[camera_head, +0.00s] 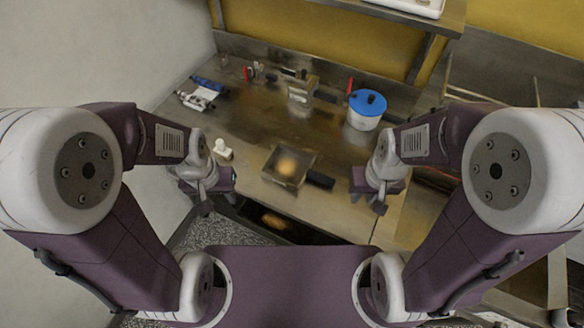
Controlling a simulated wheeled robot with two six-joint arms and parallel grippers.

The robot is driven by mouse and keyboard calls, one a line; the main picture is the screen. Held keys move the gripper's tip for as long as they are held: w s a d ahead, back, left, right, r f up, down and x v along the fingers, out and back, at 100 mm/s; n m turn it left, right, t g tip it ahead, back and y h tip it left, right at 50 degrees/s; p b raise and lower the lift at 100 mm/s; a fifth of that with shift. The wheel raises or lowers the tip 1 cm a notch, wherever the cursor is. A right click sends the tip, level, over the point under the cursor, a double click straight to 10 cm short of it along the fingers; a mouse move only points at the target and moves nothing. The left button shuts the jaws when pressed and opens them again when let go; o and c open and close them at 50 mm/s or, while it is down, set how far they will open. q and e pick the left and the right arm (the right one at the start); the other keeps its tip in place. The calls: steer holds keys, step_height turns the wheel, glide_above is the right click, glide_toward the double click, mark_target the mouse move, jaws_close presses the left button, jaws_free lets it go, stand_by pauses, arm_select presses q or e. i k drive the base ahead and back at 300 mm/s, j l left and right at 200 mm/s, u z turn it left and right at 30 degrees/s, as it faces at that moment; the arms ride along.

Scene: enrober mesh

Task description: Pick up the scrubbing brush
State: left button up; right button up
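I cannot make out the scrubbing brush for sure. A small white object (222,150) stands on the steel counter (225,112), just beyond my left gripper; its shape is too small to tell. My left gripper (222,190) hangs at the counter's front left edge. My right gripper (370,192) hangs at the front edge on the right. Neither is seen holding anything, and their fingertips are too small and dark to tell whether they are open. Both are apart from the white object.
A square metal pan (287,167) with a dark handle lies mid-counter between my grippers. A white pot with a blue lid (367,104) stands at the right. Blue and white items (200,95) lie at the back left. A metal container (300,92) stands at the back.

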mark_target(220, 151)
steer(key=j+z, duration=0.35)
steer(key=k+j+z, duration=0.15)
steer(key=j+z, duration=0.25)
